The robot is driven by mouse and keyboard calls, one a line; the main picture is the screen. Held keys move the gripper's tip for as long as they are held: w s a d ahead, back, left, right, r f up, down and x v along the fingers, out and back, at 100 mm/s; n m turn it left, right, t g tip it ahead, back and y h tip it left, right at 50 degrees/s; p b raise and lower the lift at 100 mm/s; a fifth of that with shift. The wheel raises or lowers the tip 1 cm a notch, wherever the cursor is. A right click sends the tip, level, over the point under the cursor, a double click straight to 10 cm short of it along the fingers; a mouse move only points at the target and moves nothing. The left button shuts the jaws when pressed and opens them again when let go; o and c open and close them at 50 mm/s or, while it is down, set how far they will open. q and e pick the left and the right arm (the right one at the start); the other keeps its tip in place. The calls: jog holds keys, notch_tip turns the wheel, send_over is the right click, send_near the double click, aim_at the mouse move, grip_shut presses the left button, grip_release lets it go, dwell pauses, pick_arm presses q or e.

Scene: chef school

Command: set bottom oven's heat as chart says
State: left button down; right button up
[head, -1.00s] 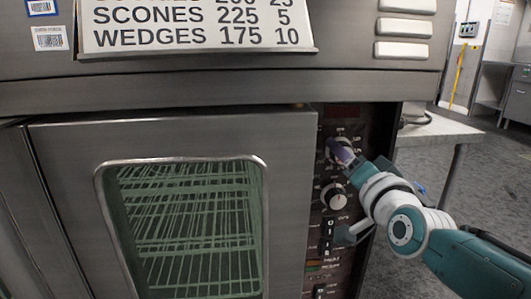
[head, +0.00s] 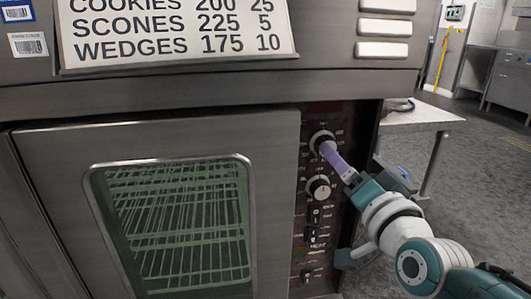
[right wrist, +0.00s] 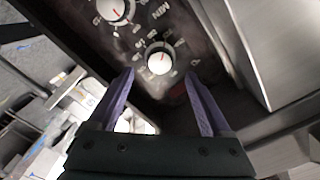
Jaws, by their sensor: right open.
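The bottom oven's control panel (head: 312,215) is a dark strip right of its glass door. Its upper round knob (head: 321,140) has a silver face; in the right wrist view this knob (right wrist: 159,60) shows a red pointer line. A second knob (head: 319,187) sits below; it also shows in the wrist view (right wrist: 116,10). My right gripper (head: 327,150) is at the upper knob. In the wrist view its two purple fingers (right wrist: 160,82) are apart, with the upper knob just beyond their tips and nothing between them. The chart (head: 175,28) reads cookies 200 25, scones 225 5, wedges 175 10. My left gripper is not visible.
The oven door (head: 55,160) is shut, with wire racks behind its glass. Switches (head: 313,237) line the panel below the knobs. A table (head: 425,113) stands to the right of the oven, with open grey floor (head: 480,190) around it.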

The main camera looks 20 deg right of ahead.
jog(key=shift+p+v, duration=0.35)
jog(key=shift+v, duration=1.5)
